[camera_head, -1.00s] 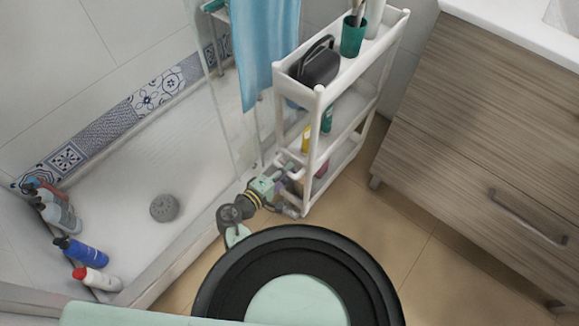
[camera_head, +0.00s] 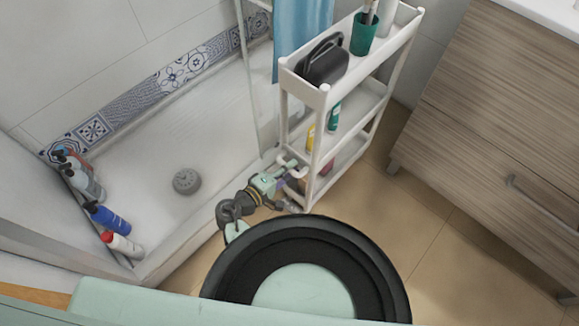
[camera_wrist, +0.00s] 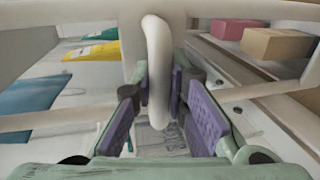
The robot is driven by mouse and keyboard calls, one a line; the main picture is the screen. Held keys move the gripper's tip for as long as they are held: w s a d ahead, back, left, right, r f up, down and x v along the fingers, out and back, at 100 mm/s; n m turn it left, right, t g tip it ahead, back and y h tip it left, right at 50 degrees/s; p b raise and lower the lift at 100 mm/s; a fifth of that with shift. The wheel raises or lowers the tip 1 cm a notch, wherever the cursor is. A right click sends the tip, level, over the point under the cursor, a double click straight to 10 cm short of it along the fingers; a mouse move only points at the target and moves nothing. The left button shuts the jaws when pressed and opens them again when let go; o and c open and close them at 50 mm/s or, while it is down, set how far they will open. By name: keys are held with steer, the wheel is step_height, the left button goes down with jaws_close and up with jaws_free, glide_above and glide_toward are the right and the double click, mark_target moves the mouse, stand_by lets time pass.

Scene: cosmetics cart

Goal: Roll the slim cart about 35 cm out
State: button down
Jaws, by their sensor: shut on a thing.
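The slim cart (camera_head: 325,98) is a white three-level shelf trolley standing upright on the tan floor, between the shower and the wooden cabinet. A white loop handle (camera_wrist: 157,60) projects from its near end. My gripper (camera_wrist: 160,92) has its purple-padded fingers on either side of this handle and is shut on it. In the head view, my gripper (camera_head: 284,182) is low at the cart's near end, and the exact contact is small there. The cart carries a dark handled case (camera_head: 323,62), a green cup (camera_head: 363,38) and small bottles on the lower levels.
The shower tray (camera_head: 160,215) with its glass panel lies close on the left, with several bottles (camera_head: 108,217) at its edge. The wooden cabinet (camera_head: 480,120) stands right. Bare floor (camera_head: 440,235) shows between the cart and cabinet.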

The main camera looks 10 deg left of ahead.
steer(key=c, duration=1.6)
jaws_free()
steer(key=shift+o, duration=0.2)
